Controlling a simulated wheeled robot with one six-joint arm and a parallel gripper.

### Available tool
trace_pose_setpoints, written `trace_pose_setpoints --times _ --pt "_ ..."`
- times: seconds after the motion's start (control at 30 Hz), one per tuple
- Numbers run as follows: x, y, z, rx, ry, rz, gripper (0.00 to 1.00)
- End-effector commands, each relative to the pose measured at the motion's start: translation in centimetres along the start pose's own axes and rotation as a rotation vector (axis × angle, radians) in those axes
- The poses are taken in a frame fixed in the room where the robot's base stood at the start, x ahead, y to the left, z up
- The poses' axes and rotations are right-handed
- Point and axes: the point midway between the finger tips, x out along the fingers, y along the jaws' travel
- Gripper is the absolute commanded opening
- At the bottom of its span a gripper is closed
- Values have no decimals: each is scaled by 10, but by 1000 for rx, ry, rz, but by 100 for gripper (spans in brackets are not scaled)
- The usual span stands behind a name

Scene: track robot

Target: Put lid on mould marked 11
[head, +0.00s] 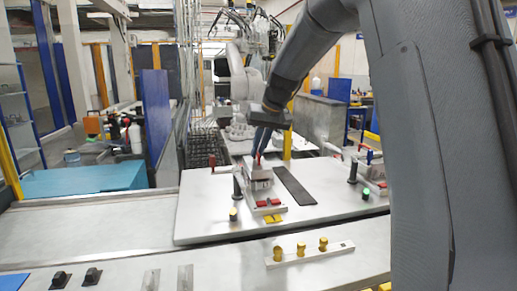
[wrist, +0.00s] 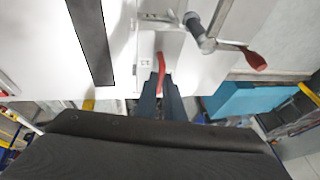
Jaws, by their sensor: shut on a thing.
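My gripper (head: 258,152) reaches down over the left-hand mould station (head: 260,193) on the pale bench. It is shut on a red handle, which shows between the two dark fingers (wrist: 161,90) in the wrist view. The red handle (wrist: 160,64) appears to belong to a pale lid (head: 259,173) just below the fingers. I cannot tell whether the lid rests on the mould or hangs slightly above it. A second mould station (head: 376,186) stands to the right. I cannot read the number 11 on either one.
A clamp lever with a red grip (wrist: 256,61) stands close beside the gripper. A dark flat strip (head: 294,185) lies right of the left station. A post with a green top (head: 366,194) and a yellow-topped post (head: 233,214) stand on the bench (head: 325,205).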

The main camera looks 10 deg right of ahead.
Motion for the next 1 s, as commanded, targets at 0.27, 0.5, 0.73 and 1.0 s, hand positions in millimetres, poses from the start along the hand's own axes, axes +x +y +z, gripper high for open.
trace_pose_setpoints --times 0.27,0.5,0.73,1.0 --pt "4 1 1 0 2 0 0" --pt "3 1 1 0 2 0 0" --pt "5 1 1 0 2 0 0" --pt "8 2 3 0 2 0 0"
